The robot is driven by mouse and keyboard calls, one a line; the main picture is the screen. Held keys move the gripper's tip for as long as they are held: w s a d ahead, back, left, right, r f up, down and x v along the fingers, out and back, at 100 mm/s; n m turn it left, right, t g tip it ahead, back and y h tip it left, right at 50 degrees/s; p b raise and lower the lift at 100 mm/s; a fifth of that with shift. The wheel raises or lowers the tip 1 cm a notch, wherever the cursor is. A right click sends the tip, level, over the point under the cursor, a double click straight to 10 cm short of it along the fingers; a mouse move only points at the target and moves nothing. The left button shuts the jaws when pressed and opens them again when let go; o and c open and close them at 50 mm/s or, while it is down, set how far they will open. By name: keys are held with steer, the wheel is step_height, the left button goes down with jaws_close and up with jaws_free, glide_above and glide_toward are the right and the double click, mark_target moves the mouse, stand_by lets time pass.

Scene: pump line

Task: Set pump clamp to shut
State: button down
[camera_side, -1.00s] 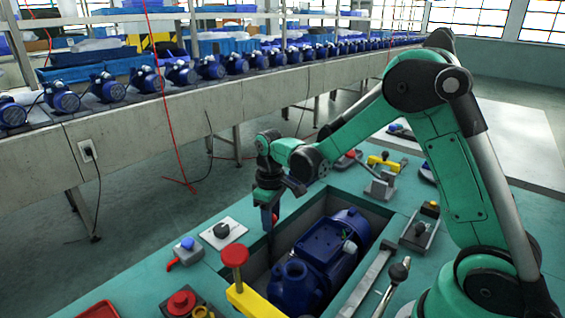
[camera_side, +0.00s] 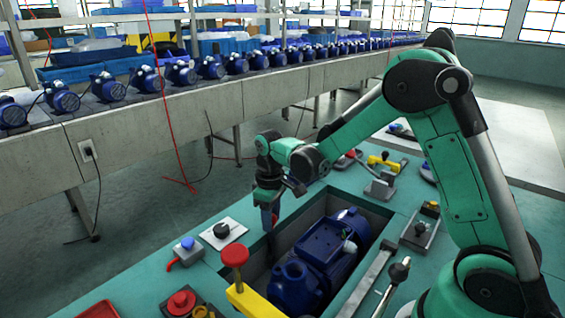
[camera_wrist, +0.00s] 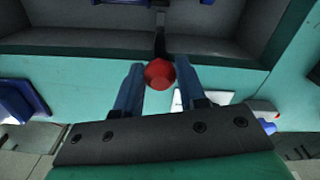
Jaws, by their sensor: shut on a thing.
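My gripper (camera_side: 268,216) is at the far left rim of the sunken pit in the green bench. In the wrist view, its two blue-grey fingers (camera_wrist: 159,68) are on either side of a red knob (camera_wrist: 159,73) and are shut on it. A dark lever (camera_wrist: 160,35) runs from the knob toward the pit. In the side view the knob is mostly hidden by the fingers. The blue pump (camera_side: 318,262) lies in the pit, close to the lever. Its edge shows at the top of the wrist view.
A yellow bar (camera_side: 250,302) with a red knob (camera_side: 234,257) stands at the pit's front edge. A black dial on a white plate (camera_side: 222,231) and a blue button (camera_side: 187,243) are left of the gripper. A conveyor with several blue pumps (camera_side: 145,79) runs behind.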

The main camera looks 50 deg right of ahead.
stand_by(0.4)
steer(key=shift+s, duration=1.75)
steer(key=c, duration=0.5)
jaws_free()
steer(key=shift+r, duration=0.15)
steer(key=shift+r, duration=2.7)
